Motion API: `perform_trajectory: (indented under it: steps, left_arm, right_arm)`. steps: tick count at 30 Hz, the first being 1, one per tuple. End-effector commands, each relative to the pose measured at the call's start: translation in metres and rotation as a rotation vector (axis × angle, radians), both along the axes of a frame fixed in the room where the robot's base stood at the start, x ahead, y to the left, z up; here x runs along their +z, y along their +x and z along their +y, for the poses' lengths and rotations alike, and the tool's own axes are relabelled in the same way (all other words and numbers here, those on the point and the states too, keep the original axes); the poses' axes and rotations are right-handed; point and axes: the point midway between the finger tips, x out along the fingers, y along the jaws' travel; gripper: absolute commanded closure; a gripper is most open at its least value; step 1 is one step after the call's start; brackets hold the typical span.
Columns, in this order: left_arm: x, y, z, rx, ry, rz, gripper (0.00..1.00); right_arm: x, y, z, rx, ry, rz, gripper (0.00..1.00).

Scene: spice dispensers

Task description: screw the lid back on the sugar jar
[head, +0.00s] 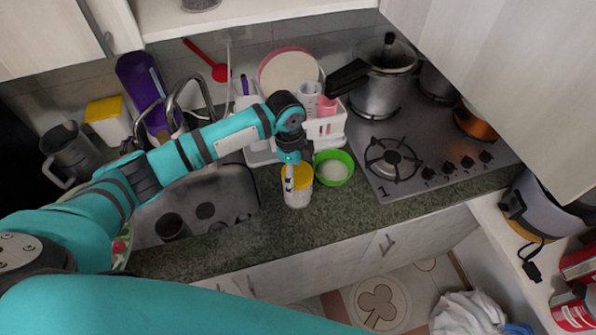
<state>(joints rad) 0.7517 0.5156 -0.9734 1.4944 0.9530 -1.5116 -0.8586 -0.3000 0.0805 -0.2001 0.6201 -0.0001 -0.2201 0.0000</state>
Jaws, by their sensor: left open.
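A clear jar with pale contents (297,196), which looks like the sugar jar, stands upright near the counter's front edge. A yellow lid (302,178) is at its top; I cannot tell whether it is screwed tight. My left gripper (290,180) points down at the lid and is open, its fingers overlapping the lid's left part. I cannot tell whether they touch it. The gripper hides part of the lid. My right gripper does not show.
A green bowl with white contents (334,169) stands close to the jar's right. Behind are a white dish rack (325,128) and, to the right, a gas stove (420,150) with pots. The sink (215,205) is left. The counter front (340,212) is clear.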

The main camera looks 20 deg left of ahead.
Motion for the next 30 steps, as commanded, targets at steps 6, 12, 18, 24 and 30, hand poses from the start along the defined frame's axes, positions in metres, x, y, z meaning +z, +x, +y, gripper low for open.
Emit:
perform_trajectory:
  steps: [6, 12, 18, 24, 30]
  left_arm:
    - [0.0, 0.0, 0.0, -0.002, 0.0, 0.0, 0.29]
    - [0.0, 0.0, 0.0, -0.003, 0.0, 0.0, 0.56]
    - [0.0, 0.001, 0.0, -0.122, 0.001, 0.0, 0.69]
    - [-0.002, 0.0, 0.0, -0.465, -0.004, 0.001, 0.69]
    - [-0.002, 0.0, 0.0, -0.748, -0.006, 0.0, 0.69]
  right_arm:
    - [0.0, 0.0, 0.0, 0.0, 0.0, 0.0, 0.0]
    - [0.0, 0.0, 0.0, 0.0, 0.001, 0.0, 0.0]
    - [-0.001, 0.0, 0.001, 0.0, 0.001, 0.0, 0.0]
    - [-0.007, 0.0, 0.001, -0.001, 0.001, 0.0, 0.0]
    - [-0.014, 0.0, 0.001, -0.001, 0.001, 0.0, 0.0]
